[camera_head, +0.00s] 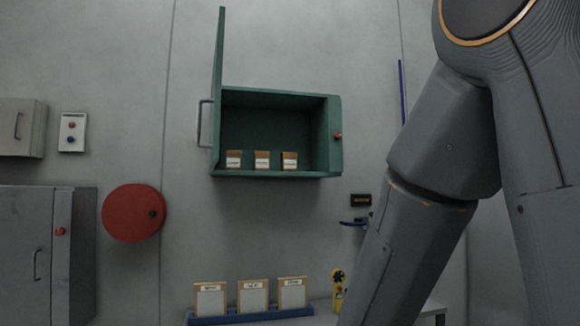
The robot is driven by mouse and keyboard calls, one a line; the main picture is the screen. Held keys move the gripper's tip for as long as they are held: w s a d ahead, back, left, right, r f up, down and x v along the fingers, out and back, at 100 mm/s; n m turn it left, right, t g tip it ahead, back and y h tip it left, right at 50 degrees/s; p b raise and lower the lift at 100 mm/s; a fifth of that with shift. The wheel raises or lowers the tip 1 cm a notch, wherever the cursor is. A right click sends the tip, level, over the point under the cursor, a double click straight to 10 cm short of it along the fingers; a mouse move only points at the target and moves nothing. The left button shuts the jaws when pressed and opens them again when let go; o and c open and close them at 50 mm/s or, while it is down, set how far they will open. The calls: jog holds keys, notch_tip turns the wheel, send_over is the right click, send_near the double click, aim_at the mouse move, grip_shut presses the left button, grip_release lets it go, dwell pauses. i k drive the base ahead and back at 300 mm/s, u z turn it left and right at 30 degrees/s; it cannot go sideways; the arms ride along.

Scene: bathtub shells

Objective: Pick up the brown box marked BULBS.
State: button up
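Three small brown boxes with white labels stand side by side on the floor of an open green wall cabinet (277,174). They are a left box (233,159), a middle box (262,160) and a right box (289,160). The print on their labels is too small to read, so I cannot tell which is marked BULBS. The cabinet door (217,90) stands open at the left, with a grey handle. My arm crosses the right side of the view and runs down out of the frame; my gripper is not in view.
Below the cabinet, several cards including a left card (210,301) stand in a blue rack (255,315). A yellow tool (338,290) is beside it. A red disc (133,213) and a grey cabinet (27,255) are at left. Bare wall lies between the cabinet and the rack.

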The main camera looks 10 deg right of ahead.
aim_at(233, 158)
jog(key=z, duration=0.3)
jog(key=i, duration=2)
jog(key=u, duration=0.15)
